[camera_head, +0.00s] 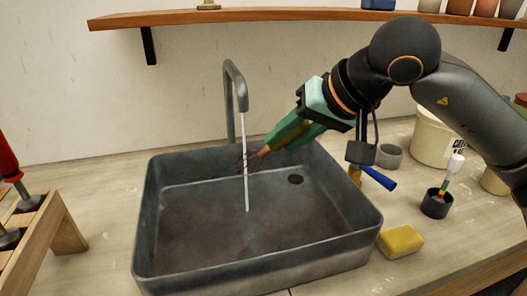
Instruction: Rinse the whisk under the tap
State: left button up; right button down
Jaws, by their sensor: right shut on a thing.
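My right gripper (290,130) reaches in from the right over the back part of the grey sink (260,278). It is shut on the whisk (248,158), whose handle is mostly hidden between the fingers. The thin dark wires of the whisk point down and left, above the basin. The tap (232,100) stands behind the sink, and a thin white stream of water (246,185) falls from its spout into the basin. The stream passes at the whisk's wires; I cannot tell exactly how much of them it touches. My left gripper is not in view.
A yellow sponge (401,241) lies right of the sink. Behind it are a dark cup with a white-topped tool (437,204), a grey cup (389,156) and a cream bucket (432,138). A wooden rack (48,235) stands at left. A shelf (270,15) runs along the wall.

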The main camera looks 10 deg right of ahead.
jog(key=shift+w+d, duration=0.2)
jog(key=shift+d, duration=0.05)
jog(key=shift+s+a, duration=0.1)
jog(key=shift+s+a, duration=0.15)
jog(key=shift+a, duration=0.1)
jog(key=shift+w+d, duration=0.25)
jog(key=shift+d, duration=0.15)
jog(key=shift+s+a, duration=0.1)
jog(key=shift+a, duration=0.05)
dwell(0.3)
jog(key=shift+s+a+b, duration=0.15)
jog(key=shift+a+b, duration=0.1)
jog(key=shift+b, duration=0.05)
